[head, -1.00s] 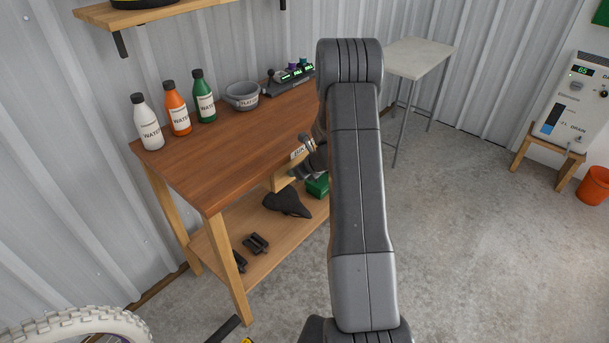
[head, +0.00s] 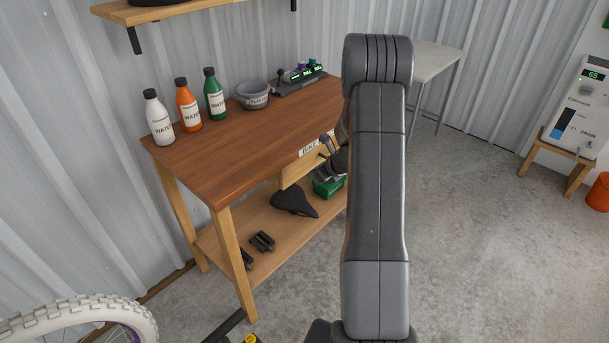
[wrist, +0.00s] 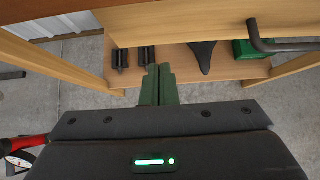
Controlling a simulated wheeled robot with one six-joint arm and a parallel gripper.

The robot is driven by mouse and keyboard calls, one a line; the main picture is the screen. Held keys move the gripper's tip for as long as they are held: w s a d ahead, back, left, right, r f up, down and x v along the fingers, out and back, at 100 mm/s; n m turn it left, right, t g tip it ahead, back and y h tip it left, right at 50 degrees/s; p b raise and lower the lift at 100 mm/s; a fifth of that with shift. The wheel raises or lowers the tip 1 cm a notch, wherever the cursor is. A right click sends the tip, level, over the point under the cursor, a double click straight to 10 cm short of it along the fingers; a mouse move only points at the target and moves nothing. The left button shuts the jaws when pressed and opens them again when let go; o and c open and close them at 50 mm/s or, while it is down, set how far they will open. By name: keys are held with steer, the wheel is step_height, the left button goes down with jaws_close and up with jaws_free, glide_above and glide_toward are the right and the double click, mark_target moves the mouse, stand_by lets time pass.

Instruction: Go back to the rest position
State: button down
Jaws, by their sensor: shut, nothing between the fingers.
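My gripper shows in the wrist view as two green fingers (wrist: 158,85), closed together with nothing between them. They point toward the lower shelf of the wooden workbench (head: 215,177), apart from the shelf items. In the head view my arm stands upright at centre right and hides part of the bench's right end. Dark parts of my wrist show beside the bench front, and the fingertips cannot be made out there. A dark bar handle (wrist: 275,46) lies to the right of the fingers in the wrist view.
Several bottles, a grey bowl (head: 253,94) and a lever panel (head: 300,79) stand on the bench. A saddle (head: 294,202), pedals (head: 262,242) and a green box (head: 328,186) are on the lower shelf. A bike wheel (head: 85,318) is at lower left.

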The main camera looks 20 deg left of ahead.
steer(key=v, duration=0.8)
steer(key=shift+w+d+r, duration=0.1)
glide_toward(297, 172)
step_height(297, 172, down, 3)
steer(key=a, duration=0.2)
steer(key=w+a+f+p, duration=0.1)
steer(key=shift+a, duration=0.2)
steer(key=shift+w+a, duration=0.2)
steer(key=shift+a, duration=0.15)
steer(key=shift+d, duration=0.15)
